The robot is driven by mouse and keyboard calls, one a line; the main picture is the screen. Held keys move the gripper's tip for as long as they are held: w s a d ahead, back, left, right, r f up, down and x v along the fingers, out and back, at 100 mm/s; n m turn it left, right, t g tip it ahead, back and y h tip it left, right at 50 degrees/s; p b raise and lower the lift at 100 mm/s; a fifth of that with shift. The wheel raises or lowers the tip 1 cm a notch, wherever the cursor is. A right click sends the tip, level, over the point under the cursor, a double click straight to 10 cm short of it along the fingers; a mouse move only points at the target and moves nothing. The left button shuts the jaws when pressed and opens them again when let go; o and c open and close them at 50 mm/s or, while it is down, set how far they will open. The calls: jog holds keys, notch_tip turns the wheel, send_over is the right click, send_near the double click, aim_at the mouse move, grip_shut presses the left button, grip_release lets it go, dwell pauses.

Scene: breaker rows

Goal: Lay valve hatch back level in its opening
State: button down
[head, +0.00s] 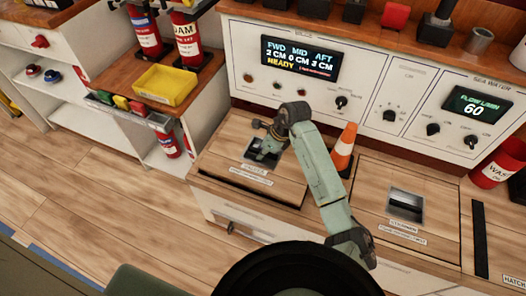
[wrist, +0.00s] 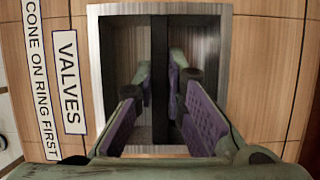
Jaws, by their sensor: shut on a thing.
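The valve hatch (head: 225,165) is a wood-coloured panel with a square metal recess, on the low bench at the middle of the head view. A dark band shows under its front edge; I cannot tell how level it sits. In the wrist view its face (wrist: 251,75) carries a VALVES label and a second label reading CONE ON RING FIRST. My gripper (head: 264,150) reaches down into the recess. In the wrist view my gripper (wrist: 163,80) has its purple-padded fingers on both sides of the dark handle bar (wrist: 160,112), shut on it. The opening's inside is hidden.
An orange cone (head: 345,148) stands close to the hatch's right. A second panel with a metal recess (head: 405,205) lies further right. A control console (head: 370,90) rises behind. A yellow tray (head: 165,85) and fire extinguishers (head: 186,38) are at left; open floor lies front left.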

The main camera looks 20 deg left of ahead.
jog(key=shift+f+b, duration=1.25)
jog(key=shift+f, duration=0.2)
jog(key=c, duration=1.6)
grip_release()
jog(key=shift+f, duration=0.15)
jog(key=v, duration=1.2)
